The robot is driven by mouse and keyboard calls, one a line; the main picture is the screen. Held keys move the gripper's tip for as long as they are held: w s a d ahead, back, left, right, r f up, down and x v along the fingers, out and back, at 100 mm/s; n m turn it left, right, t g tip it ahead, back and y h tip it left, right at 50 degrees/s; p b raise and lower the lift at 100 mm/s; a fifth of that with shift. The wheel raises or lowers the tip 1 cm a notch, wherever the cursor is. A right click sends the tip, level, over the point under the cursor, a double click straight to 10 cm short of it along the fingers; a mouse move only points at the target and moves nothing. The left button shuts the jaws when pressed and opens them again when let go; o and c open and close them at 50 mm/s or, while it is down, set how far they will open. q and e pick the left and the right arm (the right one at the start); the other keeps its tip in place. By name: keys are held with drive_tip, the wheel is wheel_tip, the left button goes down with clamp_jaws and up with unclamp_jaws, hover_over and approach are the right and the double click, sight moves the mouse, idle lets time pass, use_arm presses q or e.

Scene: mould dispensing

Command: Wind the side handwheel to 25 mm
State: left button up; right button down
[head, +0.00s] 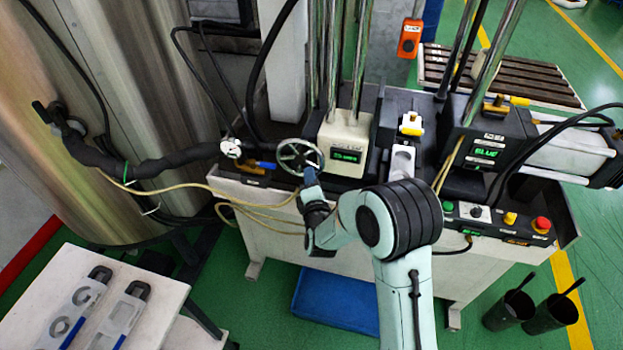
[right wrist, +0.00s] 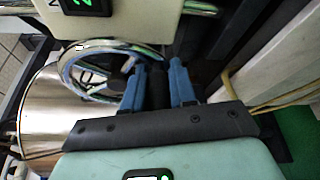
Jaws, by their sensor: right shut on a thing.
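The side handwheel (head: 298,156) is a grey spoked wheel on the left side of the cream unit (head: 348,139). A green digital display (head: 346,156) is on that unit's front; its digits are too small to read surely. My right gripper (head: 310,178) is at the wheel's lower right edge. In the right wrist view its blue fingers (right wrist: 158,85) are closed around a dark handle (right wrist: 157,88), and the wheel's rim (right wrist: 68,70) shows beside them. The fingers hide part of the handle. The left gripper is not in view.
A pressure gauge (head: 230,148) and hoses sit left of the wheel, by a large steel tank (head: 110,80). A control panel with a red button (head: 541,225) is at the right. A side table (head: 60,270) holds moulds. A blue bin (head: 335,300) is on the floor.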

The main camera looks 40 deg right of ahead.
drive_tip(key=c, duration=1)
unclamp_jaws()
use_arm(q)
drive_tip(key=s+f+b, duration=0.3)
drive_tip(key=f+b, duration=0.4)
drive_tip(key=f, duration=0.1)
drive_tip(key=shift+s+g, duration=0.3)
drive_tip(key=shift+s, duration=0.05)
use_arm(e)
drive_tip(key=shift+v, duration=6.75)
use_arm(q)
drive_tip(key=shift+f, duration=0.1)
use_arm(e)
drive_tip(key=shift+w, duration=0.1)
